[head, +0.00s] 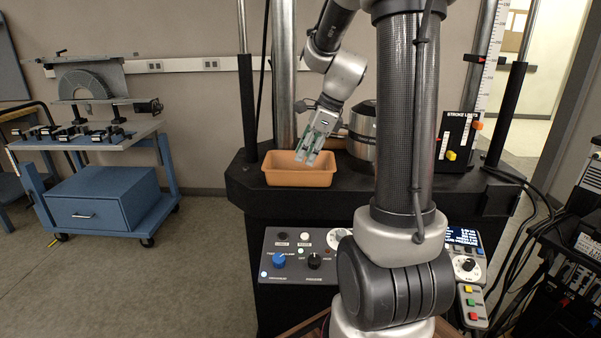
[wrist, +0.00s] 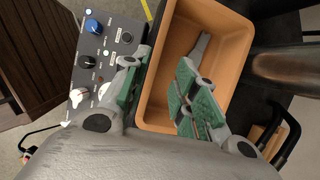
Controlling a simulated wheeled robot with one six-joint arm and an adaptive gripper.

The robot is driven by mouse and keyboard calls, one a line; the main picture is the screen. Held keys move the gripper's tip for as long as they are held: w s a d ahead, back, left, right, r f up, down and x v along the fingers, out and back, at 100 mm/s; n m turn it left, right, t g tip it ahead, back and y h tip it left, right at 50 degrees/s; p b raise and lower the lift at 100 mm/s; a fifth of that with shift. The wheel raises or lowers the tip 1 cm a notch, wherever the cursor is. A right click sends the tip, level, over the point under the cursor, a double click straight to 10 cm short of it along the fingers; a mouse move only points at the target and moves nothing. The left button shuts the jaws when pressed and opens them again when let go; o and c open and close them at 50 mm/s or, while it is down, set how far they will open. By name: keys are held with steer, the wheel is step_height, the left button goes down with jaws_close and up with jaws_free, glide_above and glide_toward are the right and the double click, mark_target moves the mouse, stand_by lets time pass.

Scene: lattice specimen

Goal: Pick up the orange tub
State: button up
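The orange tub (head: 298,178) stands upright on the black machine bed, left of my arm in the head view. In the wrist view the tub (wrist: 228,58) fills the upper middle, with its open top facing the camera. My gripper (head: 307,156) is above the tub, fingers pointing down. In the wrist view my gripper (wrist: 162,100) is open, with green finger pads on either side of the tub's left wall and a gap between them. Whether either finger touches the wall is unclear. A grey elongated shape (wrist: 202,48) shows against the tub's inside; I cannot tell what it is.
A control panel (head: 297,255) with knobs sits below the bed's front edge. The STROKE LIMITS panel (head: 458,140) is farther right. A blue cart (head: 100,200) stands at the left, with open floor before it.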

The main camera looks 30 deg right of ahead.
mark_target(297, 182)
steer(key=x, duration=0.7)
steer(key=shift+a+f, duration=0.15)
steer(key=shift+f, duration=0.2)
jaws_close()
